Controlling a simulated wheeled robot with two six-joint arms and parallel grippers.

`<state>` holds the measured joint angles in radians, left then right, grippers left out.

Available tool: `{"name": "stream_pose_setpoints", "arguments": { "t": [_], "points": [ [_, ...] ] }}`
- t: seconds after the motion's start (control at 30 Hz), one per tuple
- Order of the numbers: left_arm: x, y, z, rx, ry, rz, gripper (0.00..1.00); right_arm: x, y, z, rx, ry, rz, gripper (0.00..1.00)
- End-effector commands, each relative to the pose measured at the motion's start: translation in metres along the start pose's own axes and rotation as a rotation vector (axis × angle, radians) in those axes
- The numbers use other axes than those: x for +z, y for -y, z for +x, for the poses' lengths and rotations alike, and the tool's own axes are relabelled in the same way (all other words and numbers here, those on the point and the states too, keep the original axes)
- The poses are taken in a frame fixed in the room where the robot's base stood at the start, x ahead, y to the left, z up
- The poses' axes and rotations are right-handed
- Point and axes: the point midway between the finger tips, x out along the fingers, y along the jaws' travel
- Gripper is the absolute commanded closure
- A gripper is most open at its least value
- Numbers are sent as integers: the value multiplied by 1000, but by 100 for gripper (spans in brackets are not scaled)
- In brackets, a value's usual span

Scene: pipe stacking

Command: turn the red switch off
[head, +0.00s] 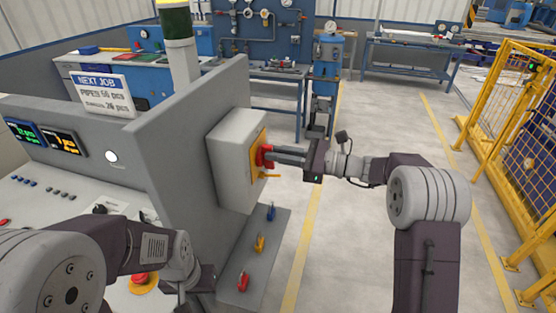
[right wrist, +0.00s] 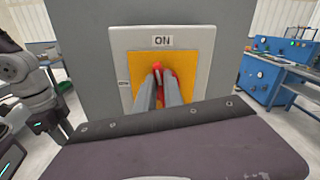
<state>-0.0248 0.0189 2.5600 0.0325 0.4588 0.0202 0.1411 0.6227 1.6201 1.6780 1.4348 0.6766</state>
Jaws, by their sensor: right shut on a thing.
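The red switch (head: 266,153) sits on a yellow plate (head: 258,140) on the side of a grey box (head: 232,165). In the right wrist view the red switch (right wrist: 158,69) shows at the fingertips, below an "ON" label (right wrist: 162,41); a small label (right wrist: 124,83) is at the left. My right gripper (head: 272,154) is shut on the switch, its fingers reaching in from the right. They hide much of the handle, so its exact angle is unclear. My left gripper (head: 200,283) is low over the console; its fingers cannot be made out.
The grey console (head: 50,190) with displays and a red emergency button (head: 140,282) is at the left. Several coloured levers, one yellow (head: 260,243), stand on a ledge below the box. A yellow fence (head: 510,130) is at the right. Open floor lies between.

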Motion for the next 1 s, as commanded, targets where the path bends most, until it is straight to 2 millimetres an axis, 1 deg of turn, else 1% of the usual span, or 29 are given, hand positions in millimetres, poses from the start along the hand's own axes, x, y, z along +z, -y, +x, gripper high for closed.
{"name": "stream_pose_setpoints", "arguments": {
  "t": [0.03, 0.1, 0.7, 1.0],
  "points": [
    [2, 0, 15, 0, 0, 0, 64, -5, -2, 0, -2, 5, -48, 100],
    [3, 0, 26, 0, 0, 0, 64, -5, -4, 0, -2, 6, -115, 100],
    [13, 2, 122, 0, 0, 0, 64, -11, -16, 0, -3, 5, -686, 100],
    [17, 3, 165, 0, 0, 0, 64, -14, -20, 0, -3, 5, -966, 100]
  ]
}}
